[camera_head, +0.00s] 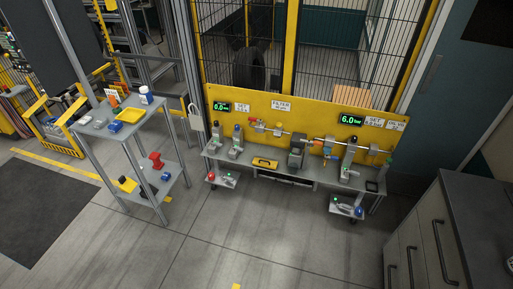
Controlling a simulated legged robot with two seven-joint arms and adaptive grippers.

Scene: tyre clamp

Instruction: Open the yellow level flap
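A grey bench (215,151) stands below a yellow panel (300,112) at the mid-right. A small yellow piece with a dark mark (265,163) lies at the bench's front, left of a grey upright device (297,153). It may be the yellow level flap, but it is too small to tell whether it is a flap or how far it is open. Neither of my grippers is in view.
A grey drawer cabinet (468,220) fills the lower right. Black mesh fencing is behind the panel. The floor in front of the bench is clear.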

